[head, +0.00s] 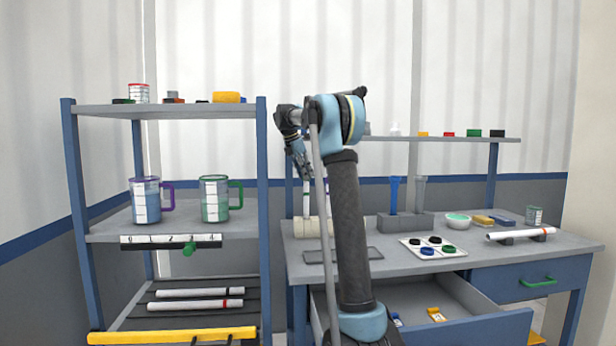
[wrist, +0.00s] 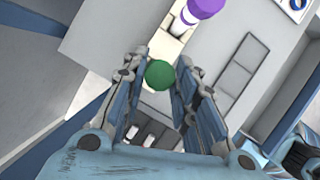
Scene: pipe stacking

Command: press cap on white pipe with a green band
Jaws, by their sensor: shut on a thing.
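My gripper (wrist: 160,75) points down over the left part of the workbench, its fingers closed about a round green cap (wrist: 159,75) seen end-on in the wrist view. In the head view, a white pipe with a green band (head: 306,199) stands upright directly below my gripper (head: 308,177), in a cream holder (head: 306,229). The green cap is at or just above this pipe's top; I cannot tell whether it is seated. A purple-topped pipe (wrist: 205,8) stands close by in the wrist view, mostly hidden behind my arm in the head view.
A white tray (head: 408,240) with coloured caps lies on the bench, beside a grey block (head: 393,223) holding blue and grey upright items. A flat grey tray (head: 343,255) lies in front of the holder. A drawer (head: 480,327) stands open below. A shelf unit (head: 262,190) rises at left.

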